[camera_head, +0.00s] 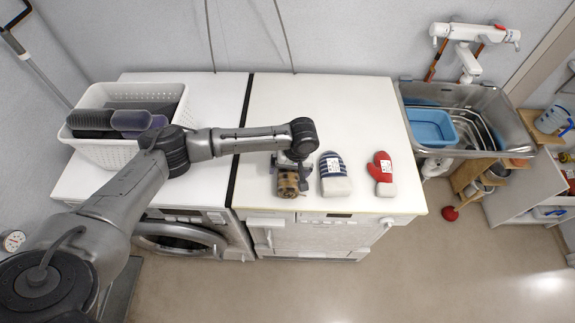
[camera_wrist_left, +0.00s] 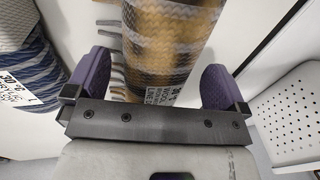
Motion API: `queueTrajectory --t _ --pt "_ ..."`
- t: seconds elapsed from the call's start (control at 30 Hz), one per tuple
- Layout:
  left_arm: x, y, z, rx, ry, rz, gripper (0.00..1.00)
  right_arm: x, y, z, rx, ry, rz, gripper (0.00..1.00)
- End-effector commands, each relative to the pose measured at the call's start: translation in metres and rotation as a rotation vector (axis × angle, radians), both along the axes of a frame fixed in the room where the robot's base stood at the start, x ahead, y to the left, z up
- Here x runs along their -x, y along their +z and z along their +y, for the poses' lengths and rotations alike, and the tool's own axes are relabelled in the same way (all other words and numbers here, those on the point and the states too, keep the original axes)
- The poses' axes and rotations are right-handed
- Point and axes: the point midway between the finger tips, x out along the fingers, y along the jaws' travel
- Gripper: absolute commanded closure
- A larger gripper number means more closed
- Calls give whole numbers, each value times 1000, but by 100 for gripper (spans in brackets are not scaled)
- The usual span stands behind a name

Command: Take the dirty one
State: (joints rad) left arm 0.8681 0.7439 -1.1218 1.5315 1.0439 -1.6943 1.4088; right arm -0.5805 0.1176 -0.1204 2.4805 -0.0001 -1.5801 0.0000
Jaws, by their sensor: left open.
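Three soft knitted pieces lie in a row on the white machine tops (camera_head: 330,110). The left one is a brown and tan patterned piece (camera_head: 288,184), partly hidden by my gripper. The middle one is a blue and white striped piece (camera_head: 334,175); the right one is a red mitten (camera_head: 382,174) with a white label. My left gripper (camera_head: 291,165) is open over the brown piece. In the left wrist view the brown piece (camera_wrist_left: 165,45), with dark patches and a printed label, lies between the spread purple fingers (camera_wrist_left: 155,85), with gaps at both sides.
A white perforated basket (camera_head: 110,150) holding dark items stands left on the machine tops; its side also shows in the wrist view (camera_wrist_left: 290,125). The striped piece (camera_wrist_left: 30,70) lies close beside the gripper. A sink (camera_head: 470,100) with a blue tub (camera_head: 431,127) is at right.

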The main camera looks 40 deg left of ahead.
Motion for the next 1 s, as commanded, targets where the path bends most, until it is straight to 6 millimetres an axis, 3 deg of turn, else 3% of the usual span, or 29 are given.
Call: queueTrajectory --t 0.2,0.5,1.0 --pt "3 -20 4 -1 1 -1 0 0 -1 -2 7 5 0 57" --pt "3 -22 4 0 0 -1 0 0 -1 -2 7 5 1 57" --pt "3 -22 4 -1 1 -2 46 0 -1 1 -3 -2 0 57"
